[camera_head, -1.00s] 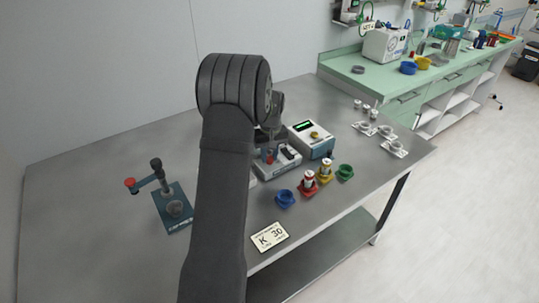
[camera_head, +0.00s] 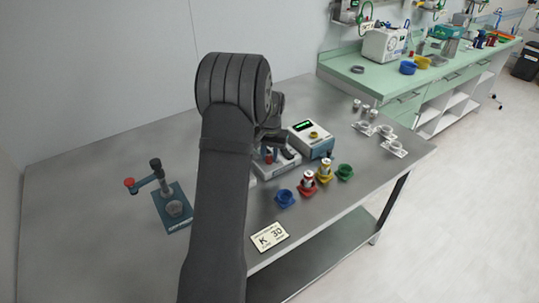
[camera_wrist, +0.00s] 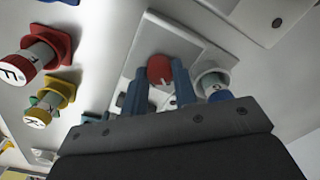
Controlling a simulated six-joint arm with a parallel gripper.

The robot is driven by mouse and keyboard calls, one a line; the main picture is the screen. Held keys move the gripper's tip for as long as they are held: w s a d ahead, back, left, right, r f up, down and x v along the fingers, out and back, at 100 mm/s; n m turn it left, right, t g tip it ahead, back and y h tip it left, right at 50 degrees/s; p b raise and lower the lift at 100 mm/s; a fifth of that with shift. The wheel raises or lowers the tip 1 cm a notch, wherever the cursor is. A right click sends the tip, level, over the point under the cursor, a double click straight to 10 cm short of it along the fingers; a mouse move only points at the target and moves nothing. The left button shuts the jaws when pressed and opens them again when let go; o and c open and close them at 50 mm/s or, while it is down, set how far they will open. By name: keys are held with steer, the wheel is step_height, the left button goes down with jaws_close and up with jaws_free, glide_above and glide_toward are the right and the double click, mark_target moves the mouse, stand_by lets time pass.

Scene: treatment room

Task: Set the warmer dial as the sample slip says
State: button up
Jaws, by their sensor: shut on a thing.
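A low pale unit (camera_head: 272,172) sits mid-table, partly hidden behind my arm. A round red knob with a white mark (camera_wrist: 160,69) stands on its pale plate (camera_wrist: 139,70) in the wrist view. My gripper (camera_wrist: 158,84) is shut on this red knob, one blue finger on each side. The angle of the knob and any scale around it cannot be read. The sample slip (camera_head: 270,236) lies near the front edge of the table and reads K and 30.
Blue (camera_head: 285,198), red (camera_head: 308,187), yellow (camera_head: 326,174) and green (camera_head: 344,172) holders stand in front. A stand with a red-ended arm (camera_head: 172,203) is at left.

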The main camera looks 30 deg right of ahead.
mark_target(271, 157)
steer(key=shift+r, duration=0.1)
stand_by(0.3)
steer(key=o, duration=1)
step_height(271, 157, up, 17)
steer(key=shift+s+d+r, duration=0.15)
steer(key=shift+s+r, duration=0.05)
steer(key=f, duration=1.7)
steer(key=shift+w+f, duration=0.2)
steer(key=shift+f, duration=0.1)
